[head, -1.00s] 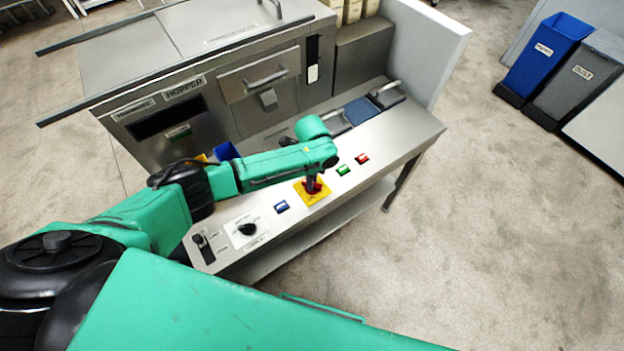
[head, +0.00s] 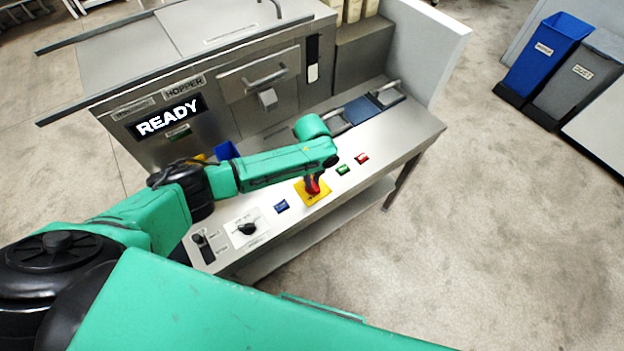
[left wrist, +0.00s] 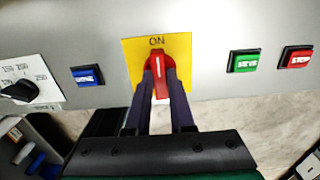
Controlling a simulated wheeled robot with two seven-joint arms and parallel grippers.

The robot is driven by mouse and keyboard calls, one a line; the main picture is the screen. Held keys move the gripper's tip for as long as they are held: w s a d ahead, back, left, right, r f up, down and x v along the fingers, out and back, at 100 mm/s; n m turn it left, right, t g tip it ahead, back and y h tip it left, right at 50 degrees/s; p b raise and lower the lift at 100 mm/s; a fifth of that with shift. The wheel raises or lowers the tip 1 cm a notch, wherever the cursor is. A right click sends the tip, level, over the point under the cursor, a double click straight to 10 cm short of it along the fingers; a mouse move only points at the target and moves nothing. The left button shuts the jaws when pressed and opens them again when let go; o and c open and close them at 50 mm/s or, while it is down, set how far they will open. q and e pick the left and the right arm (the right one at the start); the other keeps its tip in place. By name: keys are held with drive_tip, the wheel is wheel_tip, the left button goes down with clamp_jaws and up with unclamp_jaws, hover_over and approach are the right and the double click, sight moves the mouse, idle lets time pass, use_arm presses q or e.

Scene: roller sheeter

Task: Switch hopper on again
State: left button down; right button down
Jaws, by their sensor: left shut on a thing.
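The hopper machine (head: 290,80) stands at the back, and its display (head: 166,117) is lit and reads READY. On the control panel in front of it is a red rotary switch (left wrist: 156,78) on a yellow plate (left wrist: 133,56) marked ON. The switch handle points up at the word ON in the left wrist view. My left gripper (left wrist: 158,80) is shut on the red handle, a finger on each side. In the head view the gripper (head: 313,186) hides part of the switch. My right gripper is not in view.
Beside the switch are a blue button (left wrist: 87,76), a green button (left wrist: 243,61) marked SIEVE and a red STOP button (left wrist: 296,57). A black dial (head: 246,229) sits left on the panel. Blue and grey bins (head: 545,55) stand far right. The floor to the right is clear.

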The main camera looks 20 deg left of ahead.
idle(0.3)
use_arm(q)
drive_tip(key=c, duration=0.8)
unclamp_jaws()
wheel_tip(320, 180, up, 15)
drive_tip(key=shift+f+b, duration=0.2)
drive_tip(key=shift+b, duration=0.55)
